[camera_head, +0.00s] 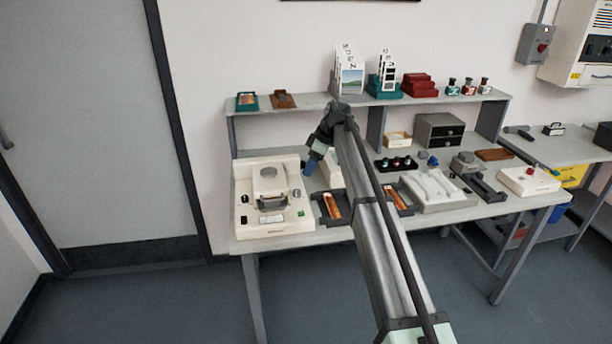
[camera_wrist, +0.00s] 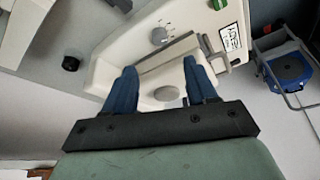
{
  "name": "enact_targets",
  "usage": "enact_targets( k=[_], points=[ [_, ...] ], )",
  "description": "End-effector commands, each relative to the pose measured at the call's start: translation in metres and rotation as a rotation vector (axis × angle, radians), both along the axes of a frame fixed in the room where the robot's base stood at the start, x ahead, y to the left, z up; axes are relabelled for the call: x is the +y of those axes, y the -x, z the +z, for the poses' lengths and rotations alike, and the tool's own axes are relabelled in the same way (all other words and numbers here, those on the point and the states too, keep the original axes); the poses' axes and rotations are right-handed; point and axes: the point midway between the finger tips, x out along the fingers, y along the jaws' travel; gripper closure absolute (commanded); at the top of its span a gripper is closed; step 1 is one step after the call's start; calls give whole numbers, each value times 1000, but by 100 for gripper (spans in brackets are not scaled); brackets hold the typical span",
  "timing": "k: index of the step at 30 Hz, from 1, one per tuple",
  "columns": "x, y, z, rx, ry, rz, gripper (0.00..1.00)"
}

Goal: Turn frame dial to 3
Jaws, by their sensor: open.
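The beige printer (camera_head: 275,227) stands at the left end of the bench. A small grey dial (camera_head: 296,193) is on its right side. In the wrist view a round grey dial (camera_wrist: 160,36) with small marks around it sits on the beige panel, beyond my fingertips; its numbers and setting are too small to read. My gripper (camera_head: 309,168) points down, above and to the right of the printer. In the wrist view my gripper (camera_wrist: 160,78) has its two blue fingers apart with nothing between them. The fingers are apart from the dial.
A green switch (camera_wrist: 220,4) and a white label (camera_wrist: 231,37) are near the dial. A dark tray with an orange strip (camera_head: 331,208) lies right of the printer. A shelf (camera_head: 300,104) with several items runs behind. A dark round object (camera_wrist: 70,63) is left of the panel.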

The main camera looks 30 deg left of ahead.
Motion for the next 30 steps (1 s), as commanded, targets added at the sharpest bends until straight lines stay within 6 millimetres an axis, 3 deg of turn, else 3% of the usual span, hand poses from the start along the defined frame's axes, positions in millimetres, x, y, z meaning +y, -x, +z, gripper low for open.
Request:
enact_targets(
  k=[3, 10, 26, 30],
  points=[
    [-5, -2, 13, -1, -2, -1, 43],
    [-9, -3, 22, 0, 0, 0, 43],
    [-10, -4, 22, -1, 0, -1, 43],
    [-31, -8, 10, -19, 5, -22, 43]
  ],
)
